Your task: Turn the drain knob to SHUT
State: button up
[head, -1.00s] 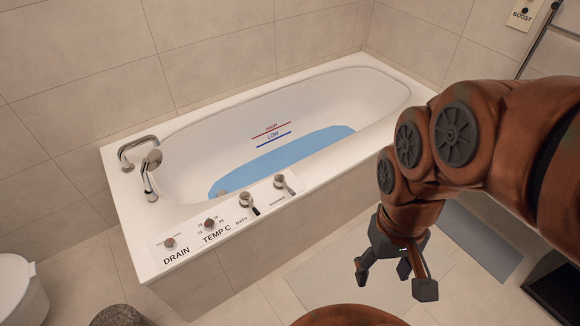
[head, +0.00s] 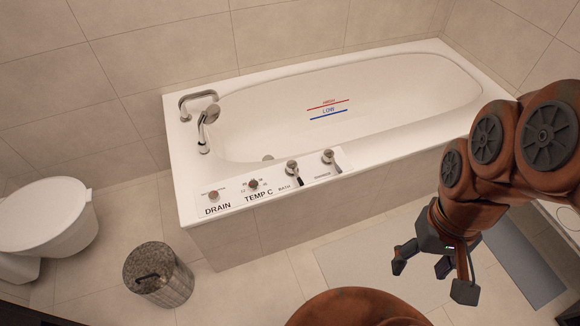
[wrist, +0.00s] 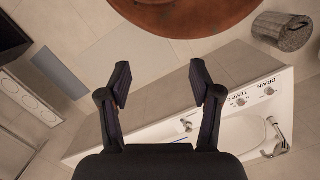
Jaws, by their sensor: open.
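The drain knob (head: 213,195) is a small round knob above the DRAIN label at the left end of the bathtub's control panel (head: 235,205). Its setting is too small to read. It also shows in the wrist view (wrist: 269,91). The white bathtub (head: 345,105) has red HIGH and blue LOW lines and shows no blue water. My gripper (head: 430,278) is open and empty, low in front of the tub, well to the right of the drain knob. In the wrist view its two fingers (wrist: 158,85) stand apart with nothing between them.
The temperature knob (head: 253,184), bath lever (head: 292,168) and shower lever (head: 328,156) line the panel right of the drain knob. A hand shower (head: 208,118) stands at the tub's left end. A bin (head: 158,275) and toilet (head: 45,215) are at left.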

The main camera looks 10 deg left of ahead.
aim_at(214, 197)
jog(key=u, duration=1.55)
jog(key=k, duration=0.65)
jog(key=z, duration=0.05)
jog(key=i, duration=1.25)
jog(key=u, duration=0.8)
